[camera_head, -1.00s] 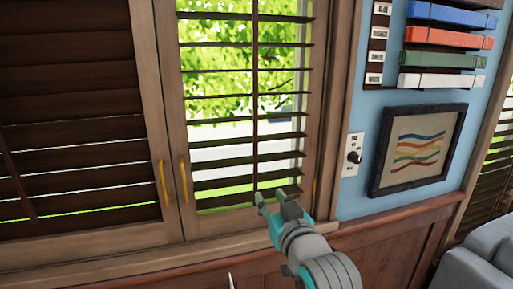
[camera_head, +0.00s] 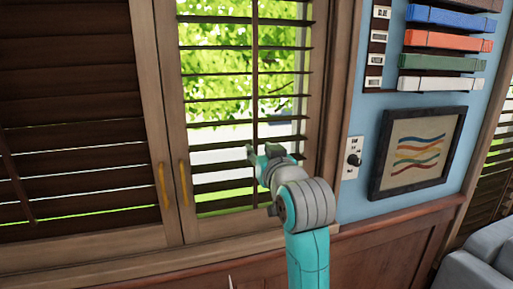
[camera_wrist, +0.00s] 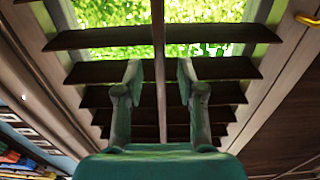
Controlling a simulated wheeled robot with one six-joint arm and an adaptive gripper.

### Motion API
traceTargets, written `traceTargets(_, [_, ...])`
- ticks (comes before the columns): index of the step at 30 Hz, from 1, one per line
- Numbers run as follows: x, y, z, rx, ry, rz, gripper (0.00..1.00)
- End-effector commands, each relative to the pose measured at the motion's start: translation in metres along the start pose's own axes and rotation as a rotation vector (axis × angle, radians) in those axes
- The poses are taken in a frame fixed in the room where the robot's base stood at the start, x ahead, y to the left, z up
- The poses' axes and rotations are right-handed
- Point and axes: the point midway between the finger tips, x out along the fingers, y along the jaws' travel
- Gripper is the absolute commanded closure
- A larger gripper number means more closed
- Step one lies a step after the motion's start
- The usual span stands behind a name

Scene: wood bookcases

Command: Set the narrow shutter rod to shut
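The narrow shutter (camera_head: 215,98) is the right panel, with its slats tilted open and green leaves and light showing between them. Its thin dark vertical rod (camera_head: 255,70) runs down the middle of the slats. My gripper (camera_head: 262,152) is in front of the lower half of this shutter, at the rod. In the wrist view, my gripper (camera_wrist: 158,75) has its two fingers apart, one on each side of the rod (camera_wrist: 158,35). Nothing is visibly pinched. I cannot tell whether the fingertips reach as deep as the rod or touch the slats.
The wider shutter (camera_head: 75,100) at left has nearly closed slats. Yellow handles (camera_head: 184,183) sit on the meeting frames. To the right are a dial switch (camera_head: 353,158), a framed picture (camera_head: 420,150) and coloured bars (camera_head: 448,41). A grey sofa (camera_head: 480,265) stands at lower right.

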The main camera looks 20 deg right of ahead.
Motion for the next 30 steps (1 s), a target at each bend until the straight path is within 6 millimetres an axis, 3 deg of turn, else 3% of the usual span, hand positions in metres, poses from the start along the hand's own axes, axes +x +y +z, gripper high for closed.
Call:
traceTargets(7, [0.026, 0.000, 0.000, 0.000, 0.001, 0.000, 0.61])
traceTargets(18, [0.030, 0.000, 0.000, 0.000, 0.000, 0.000, 0.61])
traceTargets(23, [0.030, 0.000, 0.000, 0.000, 0.000, 0.000, 1.00])
traceTargets(30, [0.030, 0.000, 0.000, 0.000, 0.000, 0.000, 1.00])
